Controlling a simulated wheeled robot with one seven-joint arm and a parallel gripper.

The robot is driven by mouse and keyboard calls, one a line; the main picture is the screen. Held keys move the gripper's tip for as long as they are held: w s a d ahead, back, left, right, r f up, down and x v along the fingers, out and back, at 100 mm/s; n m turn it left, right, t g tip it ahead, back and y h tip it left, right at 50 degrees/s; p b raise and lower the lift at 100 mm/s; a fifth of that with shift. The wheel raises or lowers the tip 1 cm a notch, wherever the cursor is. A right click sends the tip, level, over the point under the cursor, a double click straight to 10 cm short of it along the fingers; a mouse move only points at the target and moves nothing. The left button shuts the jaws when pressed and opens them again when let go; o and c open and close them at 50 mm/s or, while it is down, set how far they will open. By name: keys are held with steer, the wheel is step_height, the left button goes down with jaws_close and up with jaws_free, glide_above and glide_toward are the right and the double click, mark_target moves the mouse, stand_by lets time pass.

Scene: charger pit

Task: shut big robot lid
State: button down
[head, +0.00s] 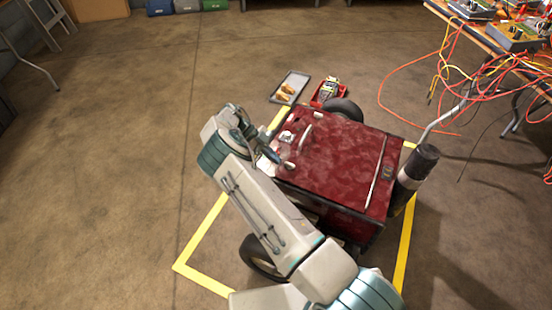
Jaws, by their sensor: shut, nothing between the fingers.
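The big robot is a dark red box on black wheels, standing on the floor in the middle of the head view. Its lid (338,160) is the broad red top panel, which looks about level. I cannot tell whether a gap is left under its edges. A pale handle-like part (304,136) and a long light strip (376,172) show on top. My gripper (272,156) is at the left edge of the red top, shut and empty. Its fingertips are small and partly hidden, so I cannot tell whether they touch the lid. My arm hides the near-left side of the box.
Yellow tape (205,222) marks the floor around the robot. A tray (290,88) with yellowish items and a red tool bin (328,92) lie behind it. A table (490,35) with hanging cables stands at right. The floor at left is clear.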

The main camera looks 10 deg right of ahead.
steer(key=shift+w+a+f+b, duration=0.1)
steer(key=shift+a+f+b, duration=0.05)
steer(key=shift+f+b, duration=0.45)
steer(key=shift+w+a+f+b, duration=0.15)
steer(key=shift+f+b, duration=0.3)
steer(key=shift+f, duration=0.25)
steer(key=shift+w+a+f+b, duration=0.1)
steer(key=shift+a+f+b, duration=0.05)
steer(key=shift+f+b, duration=0.45)
steer(key=v, duration=0.7)
steer(key=shift+a, duration=0.15)
steer(key=shift+r, duration=0.15)
